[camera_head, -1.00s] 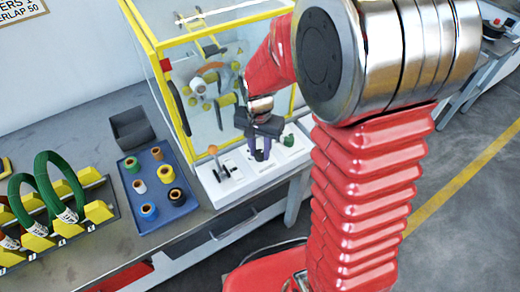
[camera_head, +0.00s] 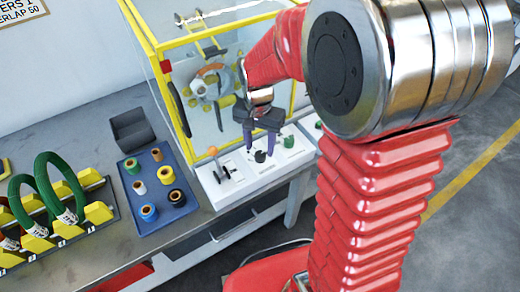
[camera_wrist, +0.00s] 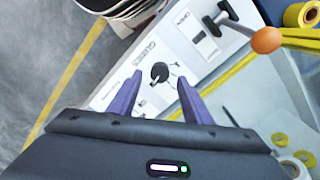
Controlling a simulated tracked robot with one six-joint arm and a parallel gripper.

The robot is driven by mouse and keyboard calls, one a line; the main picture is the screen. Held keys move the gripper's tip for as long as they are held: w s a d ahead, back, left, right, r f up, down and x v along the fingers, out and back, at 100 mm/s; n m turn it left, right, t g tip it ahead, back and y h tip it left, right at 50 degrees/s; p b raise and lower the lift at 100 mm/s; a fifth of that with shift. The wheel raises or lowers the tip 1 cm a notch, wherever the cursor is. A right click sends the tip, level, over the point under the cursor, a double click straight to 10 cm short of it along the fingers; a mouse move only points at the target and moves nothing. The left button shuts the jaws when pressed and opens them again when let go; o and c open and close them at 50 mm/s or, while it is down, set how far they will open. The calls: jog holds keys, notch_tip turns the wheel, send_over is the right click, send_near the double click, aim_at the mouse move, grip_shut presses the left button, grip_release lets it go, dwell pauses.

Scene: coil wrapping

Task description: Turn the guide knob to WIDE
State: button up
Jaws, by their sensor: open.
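The guide knob is a small black dial (camera_head: 260,156) on the white control panel (camera_head: 232,188) at the front of the wrapping machine. In the wrist view the knob (camera_wrist: 159,72) has a pale pointer at its lower left and printed marks around it, too small to read. My gripper (camera_head: 261,145) is over the panel with its purple fingers pointing down. In the wrist view my gripper (camera_wrist: 160,82) is open, with one finger on each side of the knob. The fingers look apart from it, and it sits between the tips or just beyond them.
An orange-balled lever (camera_wrist: 266,40) stands beside the knob; the ball (camera_head: 213,150) is to its left in the head view. A green knob (camera_head: 288,141) is to the right. A yellow-framed guard (camera_head: 152,45) rises behind. A blue tray (camera_head: 180,212) holds several rolls.

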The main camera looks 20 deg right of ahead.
aim_at(259, 153)
notch_tip(259, 153, up, 10)
jog(key=shift+r, duration=0.25)
jog(key=shift+w+a, duration=0.1)
dwell(0.5)
jog(key=s+r+n+t, duration=0.3)
jog(key=s+n, duration=0.1)
jog(key=s, duration=0.4)
jog(key=s+r+n+t, duration=0.2)
jog(key=s+r+n, duration=0.1)
jog(key=s, duration=0.5)
jog(key=shift+d+r+n+t, duration=0.2)
jog(key=shift+r+n+t, duration=0.1)
jog(key=shift+n+t, duration=0.1)
dwell(1.5)
